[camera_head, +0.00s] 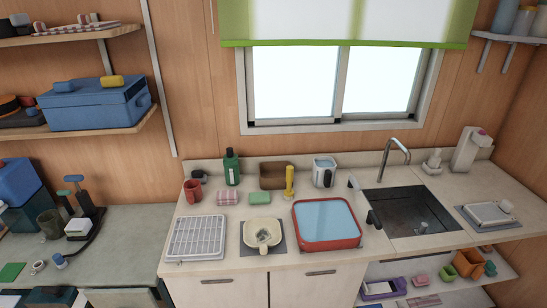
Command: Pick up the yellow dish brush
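A yellow upright object (289,181), which looks like the yellow dish brush, stands on the counter behind the red-rimmed tray. Its handle points up, and its lower end is near the counter surface; its bristles cannot be made out. A brown box is just left of it and a white and blue container just right, both apart from it. Neither of my grippers shows in the head view.
A red tray with a blue inside (298,232), a cream bowl (263,233) and a white rack (196,238) fill the counter front. A brown box (273,176), white container (324,172) and green bottle (231,166) line the back. The sink (413,212) is right.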

